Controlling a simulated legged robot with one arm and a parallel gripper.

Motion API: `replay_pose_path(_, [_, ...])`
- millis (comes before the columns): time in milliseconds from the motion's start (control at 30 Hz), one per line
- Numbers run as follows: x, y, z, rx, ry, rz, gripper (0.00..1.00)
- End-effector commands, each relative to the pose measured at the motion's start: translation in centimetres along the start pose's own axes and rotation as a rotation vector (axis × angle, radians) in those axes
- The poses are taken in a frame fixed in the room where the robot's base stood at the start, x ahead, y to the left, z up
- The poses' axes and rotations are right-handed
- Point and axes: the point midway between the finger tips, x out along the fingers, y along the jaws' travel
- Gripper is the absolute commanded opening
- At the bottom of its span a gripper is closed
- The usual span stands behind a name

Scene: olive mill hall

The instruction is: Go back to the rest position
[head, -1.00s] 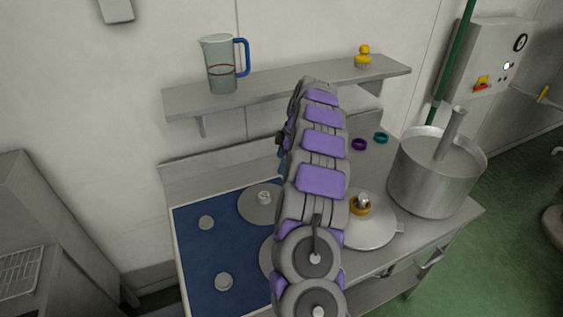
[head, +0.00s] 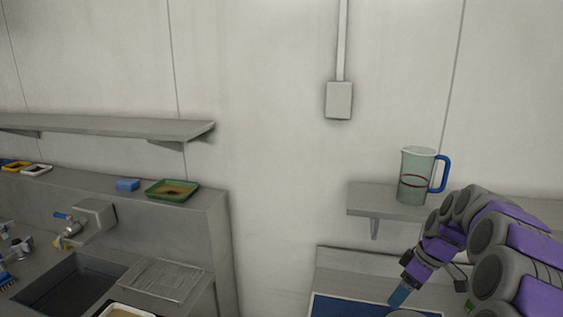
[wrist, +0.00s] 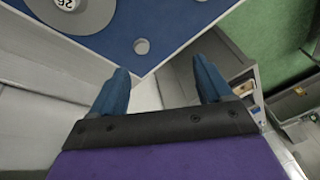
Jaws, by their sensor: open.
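My gripper (head: 400,296) is at the lower right in the head view, low over the front of the blue-topped worktable (head: 350,306), with the arm coming in from the right. In the wrist view my gripper (wrist: 163,84) has its two blue fingers wide apart with nothing between them. Beyond the fingers lie the corner of the blue mat (wrist: 185,30) and the table's pale edge. Only the side of one finger shows in the head view.
A clear jug (head: 416,180) with a blue handle stands on the wall shelf (head: 375,198) near my arm. A sink (head: 75,284) counter is at left, with a green tray (head: 172,190) and blue sponge (head: 128,185) on its ledge. A grey disc (wrist: 68,10) lies on the mat.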

Motion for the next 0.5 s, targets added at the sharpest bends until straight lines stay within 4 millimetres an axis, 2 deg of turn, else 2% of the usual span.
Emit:
replay_pose_path(33, [-0.4,-1.9,-0.6,0.012,-0.008,-0.004,0.79])
replay_pose_path(267, [-0.8,-9.9,-1.5,0.111,-0.068,-0.023,0.79])
replay_pose_path(500, [-0.8,-17.8,-0.4,0.231,-0.142,-0.012,0.79])
